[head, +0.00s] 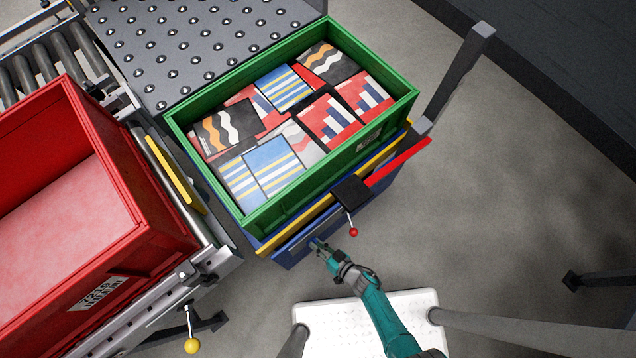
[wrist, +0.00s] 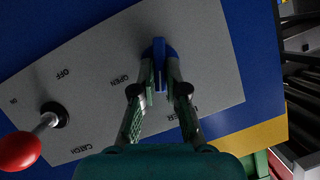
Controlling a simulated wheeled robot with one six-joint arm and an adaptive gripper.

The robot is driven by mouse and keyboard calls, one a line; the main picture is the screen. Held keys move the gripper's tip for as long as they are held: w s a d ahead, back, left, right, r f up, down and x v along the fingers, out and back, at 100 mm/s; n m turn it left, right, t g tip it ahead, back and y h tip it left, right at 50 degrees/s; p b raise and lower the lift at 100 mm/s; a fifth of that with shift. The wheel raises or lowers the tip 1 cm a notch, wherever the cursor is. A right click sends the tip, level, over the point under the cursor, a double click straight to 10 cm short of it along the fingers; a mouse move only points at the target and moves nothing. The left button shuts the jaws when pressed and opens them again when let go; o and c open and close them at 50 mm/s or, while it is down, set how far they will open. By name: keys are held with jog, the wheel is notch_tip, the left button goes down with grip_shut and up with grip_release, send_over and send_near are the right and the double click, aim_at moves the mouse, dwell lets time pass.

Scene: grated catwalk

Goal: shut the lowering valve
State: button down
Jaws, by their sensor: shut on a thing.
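The lowering valve's blue handle (wrist: 159,58) stands out from a grey label plate (wrist: 205,50) on a blue panel in the wrist view. My gripper (wrist: 160,82) is shut on this handle, one finger on each side. The word OPEN is printed left of the handle. Another word right of it is partly hidden by a finger and ends in ER. In the head view my gripper (head: 317,243) is at the blue front of the stand under the green crate, and the handle is too small to make out.
A red-knobbed lever (wrist: 22,148) beside the word CATCH sticks out left of my gripper; its knob (head: 353,232) also shows in the head view. A green crate (head: 335,172) of patterned boxes sits above. A red crate (head: 120,250) stands left on rollers. Floor at right is open.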

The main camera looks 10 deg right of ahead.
jog(key=shift+a+r+n+t+h, duration=0.15)
jog(key=shift+n+t+h, duration=0.25)
jog(key=shift+n, duration=0.35)
jog(key=shift+a+f+n+t+h, duration=0.1)
jog(key=shift+n+t+h, duration=0.1)
jog(key=shift+n+h, duration=0.45)
jog(key=c, duration=1.2)
grip_release()
jog(key=shift+s, duration=0.1)
jog(key=shift+s+d, duration=0.1)
